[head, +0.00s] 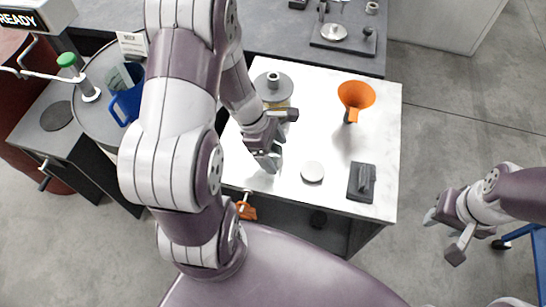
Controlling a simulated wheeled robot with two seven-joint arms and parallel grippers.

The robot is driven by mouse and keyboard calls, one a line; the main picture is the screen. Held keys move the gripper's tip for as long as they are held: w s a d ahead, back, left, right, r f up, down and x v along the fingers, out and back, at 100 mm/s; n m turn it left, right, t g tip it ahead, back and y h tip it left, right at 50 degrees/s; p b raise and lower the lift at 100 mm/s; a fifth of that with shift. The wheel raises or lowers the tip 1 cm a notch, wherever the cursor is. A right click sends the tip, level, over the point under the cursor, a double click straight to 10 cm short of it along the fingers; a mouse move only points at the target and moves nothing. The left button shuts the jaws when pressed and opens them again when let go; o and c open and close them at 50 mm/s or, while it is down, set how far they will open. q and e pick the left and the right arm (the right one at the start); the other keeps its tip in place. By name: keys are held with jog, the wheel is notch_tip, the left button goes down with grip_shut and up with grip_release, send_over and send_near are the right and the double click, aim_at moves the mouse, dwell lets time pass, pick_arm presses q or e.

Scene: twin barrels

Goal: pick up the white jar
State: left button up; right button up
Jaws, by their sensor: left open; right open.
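A small white round thing (312,172) stands on the white table top (383,140) near its front edge. It is seen from above and is the only thing that looks like the white jar; I cannot tell its height. My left gripper (281,138) is open and empty over the table, up and to the left of the jar and apart from it. My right gripper (442,238) is open and empty, off the table's right side above the floor.
A grey-topped can (272,84) with a yellow band stands behind my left gripper. An orange funnel (356,95) stands at the back right, and a black block-like fixture (361,182) sits right of the jar. A blue jug (127,103) stands on a drum at left.

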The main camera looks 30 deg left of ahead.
pick_arm(q)
jog(key=shift+w+f, duration=0.25)
jog(key=shift+f, duration=0.4)
jog(key=shift+s+r, duration=0.1)
jog(key=shift+c, duration=1.2)
jog(key=c, duration=0.9)
jog(key=shift+o, duration=0.2)
